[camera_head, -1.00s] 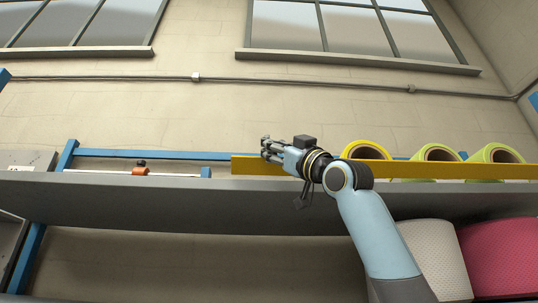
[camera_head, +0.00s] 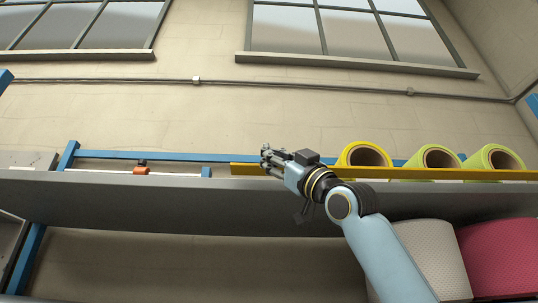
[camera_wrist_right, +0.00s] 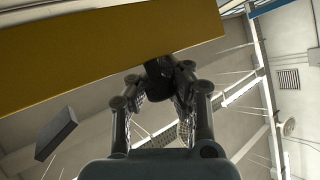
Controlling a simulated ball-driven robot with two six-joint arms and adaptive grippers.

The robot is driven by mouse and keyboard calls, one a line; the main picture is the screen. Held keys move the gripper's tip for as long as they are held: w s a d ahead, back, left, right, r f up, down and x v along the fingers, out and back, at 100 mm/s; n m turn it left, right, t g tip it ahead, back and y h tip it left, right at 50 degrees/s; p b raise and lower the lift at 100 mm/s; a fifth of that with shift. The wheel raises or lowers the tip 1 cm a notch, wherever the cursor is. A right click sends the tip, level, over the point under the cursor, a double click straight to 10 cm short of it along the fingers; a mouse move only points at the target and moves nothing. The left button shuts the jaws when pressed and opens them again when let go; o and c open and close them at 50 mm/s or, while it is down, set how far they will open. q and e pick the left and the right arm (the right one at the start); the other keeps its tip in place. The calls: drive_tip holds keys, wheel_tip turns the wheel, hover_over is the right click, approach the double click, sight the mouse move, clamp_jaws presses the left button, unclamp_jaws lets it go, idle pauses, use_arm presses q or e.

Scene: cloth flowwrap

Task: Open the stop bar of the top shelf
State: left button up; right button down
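The yellow stop bar (camera_head: 420,174) runs along the front of the grey top shelf (camera_head: 120,200), before several yellow-green rolls (camera_head: 366,156). My right gripper (camera_head: 266,157) is at the bar near its left end. In the right wrist view, the bar (camera_wrist_right: 90,55) crosses the upper left. There my gripper's fingers (camera_wrist_right: 160,82) come together on a dark block (camera_wrist_right: 158,70) at the bar's edge; the fingertips are partly hidden. My left gripper is not in view.
An orange piece (camera_head: 141,170) sits on a thin white rail at the left of the shelf. A white roll (camera_head: 433,258) and a pink roll (camera_head: 498,258) lie below the shelf at right. Free air lies in front of the shelf's left part.

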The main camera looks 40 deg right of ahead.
drive_tip(key=shift+s, duration=0.1)
drive_tip(key=c, duration=1.1)
unclamp_jaws()
drive_tip(key=shift+s+d+r, duration=0.1)
drive_tip(key=shift+s+d, duration=0.25)
drive_tip(key=shift+a, duration=0.1)
drive_tip(key=shift+w, duration=0.1)
drive_tip(key=r, duration=0.9)
drive_tip(key=shift+s+r, duration=0.2)
drive_tip(key=shift+r, duration=0.2)
drive_tip(key=shift+w+r, duration=0.1)
drive_tip(key=shift+w, duration=0.1)
drive_tip(key=shift+c, duration=0.3)
